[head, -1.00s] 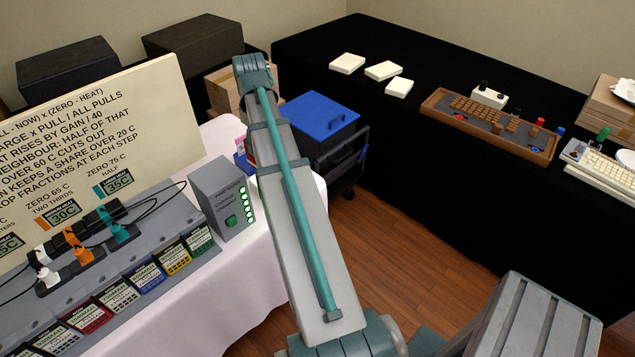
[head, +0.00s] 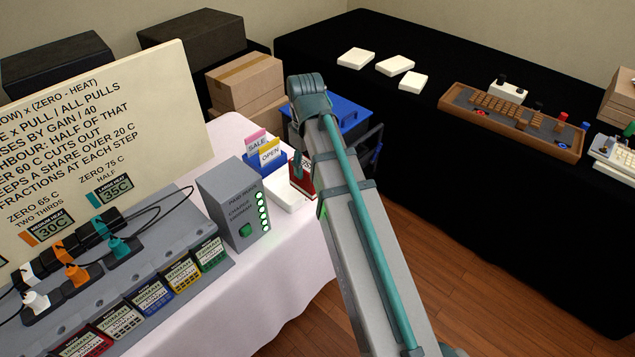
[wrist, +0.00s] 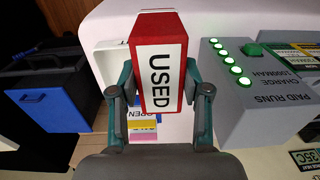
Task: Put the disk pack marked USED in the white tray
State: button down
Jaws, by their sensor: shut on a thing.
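The disk pack marked USED (wrist: 160,75) is red with a white label, held between the two fingers of my gripper (wrist: 158,90) in the wrist view. In the head view a red part of the pack (head: 301,178) shows just left of my arm, which hides the rest and most of the gripper. The white tray (head: 287,203) lies on the pink-white table close to the pack. In the wrist view the tray (wrist: 106,62) shows behind and left of the pack, partly covered by it. I cannot tell whether they touch.
A grey charge box (head: 232,207) with green lights stands left of the tray. A blue holder (head: 262,183) with SALE and OPEN cards sits behind it. A dark bin with a blue lid (head: 345,110) stands beyond the table. Several packs sit in the grey rack (head: 150,270).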

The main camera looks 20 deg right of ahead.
jog(key=shift+w+a+f+p, duration=0.1)
jog(key=shift+w+f+p, duration=1.25)
jog(key=shift+w+f, duration=2.05)
jog(key=shift+w+f+p, duration=1.35)
jog(key=shift+w+f, duration=1.8)
jog(key=shift+w, duration=0.35)
jog(key=shift+f, duration=0.1)
jog(key=c, duration=0.5)
grip_release()
jog(key=shift+c, duration=0.2)
notch_tip(320, 180, up, 12)
jog(key=b, duration=0.3)
